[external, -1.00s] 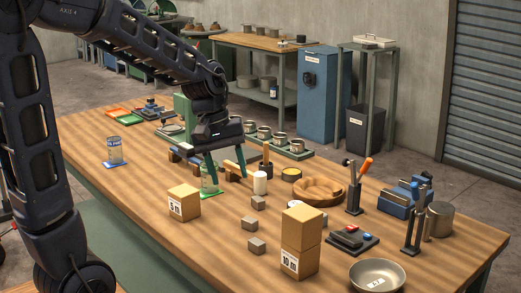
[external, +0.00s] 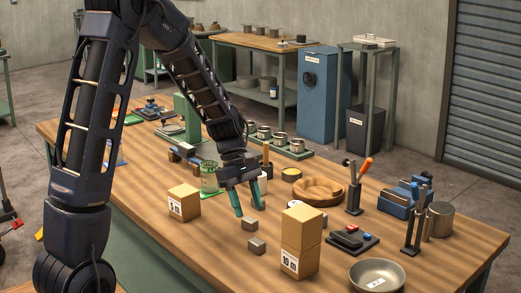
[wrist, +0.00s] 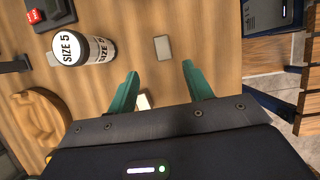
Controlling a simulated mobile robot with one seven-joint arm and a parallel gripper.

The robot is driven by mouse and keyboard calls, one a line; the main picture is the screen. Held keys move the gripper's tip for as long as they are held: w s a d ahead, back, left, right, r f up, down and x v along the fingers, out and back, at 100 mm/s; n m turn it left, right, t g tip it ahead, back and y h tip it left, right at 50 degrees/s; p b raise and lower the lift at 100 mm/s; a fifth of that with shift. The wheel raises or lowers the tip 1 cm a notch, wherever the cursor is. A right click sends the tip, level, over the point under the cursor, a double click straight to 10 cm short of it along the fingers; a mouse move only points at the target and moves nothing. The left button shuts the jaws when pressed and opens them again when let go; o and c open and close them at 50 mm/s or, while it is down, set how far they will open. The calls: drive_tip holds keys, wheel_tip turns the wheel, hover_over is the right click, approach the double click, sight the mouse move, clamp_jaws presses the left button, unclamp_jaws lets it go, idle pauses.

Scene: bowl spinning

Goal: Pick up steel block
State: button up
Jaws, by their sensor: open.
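Two small grey blocks show on the table in the external view, a back one (external: 249,224) and a front one (external: 257,245). My gripper (external: 250,209) points down with its green fingers apart and empty, just behind the back block. In the wrist view my gripper (wrist: 160,69) is open, with a grey block (wrist: 162,48) lying beyond the fingertips. A pale block (wrist: 143,102) shows partly between the fingers, nearer the palm, its rest hidden. I cannot tell by looks which block is steel.
A tan box (external: 184,202) stands left of the fingers and stacked tan boxes (external: 301,240) stand to the right. A wooden bowl (external: 318,193) lies behind right. The table's front left is clear.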

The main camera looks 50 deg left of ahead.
sight(256, 241)
drive_tip(key=shift+s+x, duration=0.15)
drive_tip(key=shift+x, duration=2.2)
drive_tip(key=shift+s+x, duration=0.15)
drive_tip(key=shift+x, duration=2.25)
clamp_jaws()
